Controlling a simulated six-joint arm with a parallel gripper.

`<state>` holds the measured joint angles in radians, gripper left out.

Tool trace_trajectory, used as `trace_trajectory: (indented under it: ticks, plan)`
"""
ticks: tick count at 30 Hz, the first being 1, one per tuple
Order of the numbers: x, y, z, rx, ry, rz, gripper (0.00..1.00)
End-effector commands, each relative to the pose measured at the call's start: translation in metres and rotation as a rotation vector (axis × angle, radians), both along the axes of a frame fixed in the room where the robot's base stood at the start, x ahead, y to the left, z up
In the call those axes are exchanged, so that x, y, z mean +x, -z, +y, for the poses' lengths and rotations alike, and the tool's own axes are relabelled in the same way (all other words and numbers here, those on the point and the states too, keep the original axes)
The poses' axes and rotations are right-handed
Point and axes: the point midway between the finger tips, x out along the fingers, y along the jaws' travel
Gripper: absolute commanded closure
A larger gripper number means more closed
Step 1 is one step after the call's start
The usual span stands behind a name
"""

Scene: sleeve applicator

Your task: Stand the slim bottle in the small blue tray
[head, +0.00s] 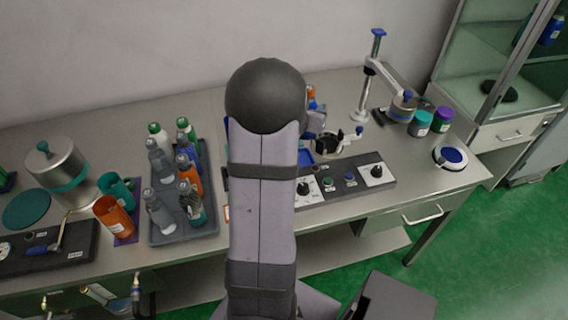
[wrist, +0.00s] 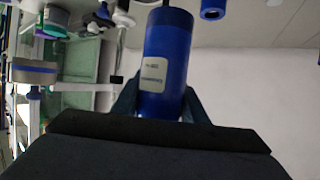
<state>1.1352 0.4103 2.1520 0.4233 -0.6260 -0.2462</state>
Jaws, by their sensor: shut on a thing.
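My gripper (wrist: 160,103) is shut on a blue cylindrical bottle (wrist: 166,42) with a pale label, one dark finger on each side. The bottle's upper end runs toward the top edge of the wrist view. In the head view my arm hides the gripper and the held bottle. A small blue surface (head: 305,158), perhaps the small blue tray, shows just right of my arm on the bench, mostly hidden. I cannot tell how far the held bottle is from it.
A grey tray (head: 172,238) with several bottles stands left of my arm. An orange cup (head: 114,217) is beside it. A control panel (head: 345,182), a post with a jointed arm (head: 370,75), and teal (head: 420,123) and purple-lidded (head: 442,119) jars are to the right.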

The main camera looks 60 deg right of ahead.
Motion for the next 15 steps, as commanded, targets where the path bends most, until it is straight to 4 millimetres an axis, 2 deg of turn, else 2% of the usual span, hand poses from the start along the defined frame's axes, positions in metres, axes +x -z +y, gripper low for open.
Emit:
trace_trajectory:
  ticks: [3,5,15]
  plan:
    - [0.011,0.012,0.012,-0.002,-0.053,0.0,0.91]
    - [0.022,0.012,0.014,-0.006,-0.069,-0.002,0.91]
    - [0.02,0.012,0.013,-0.006,-0.025,-0.001,0.91]
